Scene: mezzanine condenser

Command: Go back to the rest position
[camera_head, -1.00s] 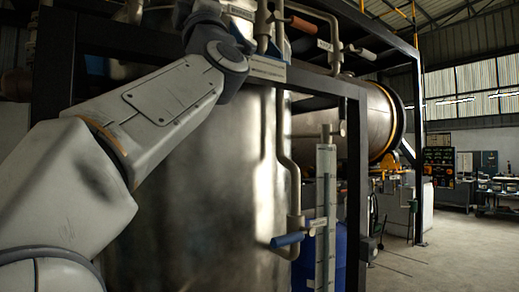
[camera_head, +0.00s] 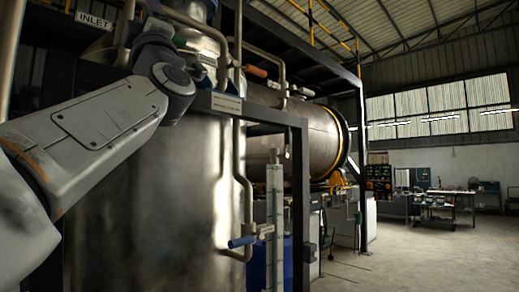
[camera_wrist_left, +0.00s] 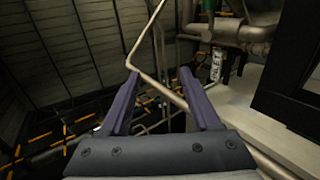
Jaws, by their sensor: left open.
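My left gripper (camera_wrist_left: 158,97) is open in the left wrist view, its two purple-grey fingers apart. A thin bent pipe (camera_wrist_left: 150,78) shows behind the gap between them, and I cannot tell how far off it is. In the head view my left arm comes in from the left and reaches up in front of a large steel vessel (camera_head: 175,200). Its gripper is not clearly seen there. My right gripper is in neither view.
A black frame (camera_head: 299,210) stands right of the vessel, with a blue-handled valve (camera_head: 243,241) and a red-handled valve (camera_head: 256,71) on the pipework. A horizontal drum (camera_head: 300,135) lies behind. Open concrete floor (camera_head: 430,255) is at the right.

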